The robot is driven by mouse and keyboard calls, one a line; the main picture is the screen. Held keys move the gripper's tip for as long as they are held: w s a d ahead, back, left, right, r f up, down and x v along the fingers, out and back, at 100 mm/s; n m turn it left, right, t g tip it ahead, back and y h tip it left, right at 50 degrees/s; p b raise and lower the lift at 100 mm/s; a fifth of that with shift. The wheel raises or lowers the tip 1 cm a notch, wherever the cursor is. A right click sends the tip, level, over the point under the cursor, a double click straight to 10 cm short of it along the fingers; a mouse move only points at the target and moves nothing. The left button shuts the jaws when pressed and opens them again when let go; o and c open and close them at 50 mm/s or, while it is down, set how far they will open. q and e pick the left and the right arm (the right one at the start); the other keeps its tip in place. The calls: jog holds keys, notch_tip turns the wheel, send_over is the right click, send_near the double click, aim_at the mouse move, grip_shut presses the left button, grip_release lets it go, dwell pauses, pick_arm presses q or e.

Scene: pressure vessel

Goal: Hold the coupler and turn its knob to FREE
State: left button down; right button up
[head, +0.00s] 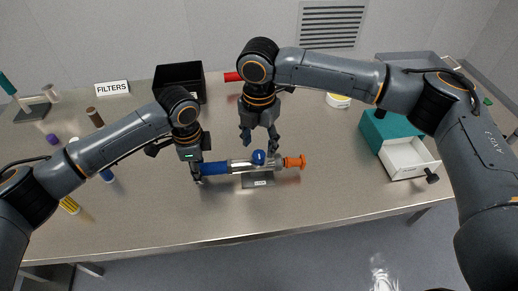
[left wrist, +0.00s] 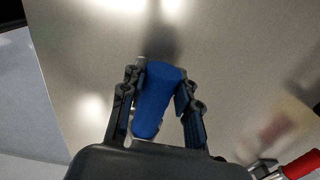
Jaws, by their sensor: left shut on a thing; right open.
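My left gripper (head: 197,174) is shut on the blue grip; in the left wrist view the blue grip (left wrist: 158,98) sits between both fingers. My right gripper (head: 259,141) is open and empty, just above and behind the knob. The knob's marking is too small to read.
A black bin (head: 180,76) and a red object (head: 232,77) stand behind. A teal box with an open white drawer (head: 408,158) is at the right. A FILTERS sign (head: 112,88) and several small cylinders are at the left. The front table strip is clear.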

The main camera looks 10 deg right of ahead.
aim_at(259, 154)
jog(key=shift+f, duration=1.6)
grip_shut()
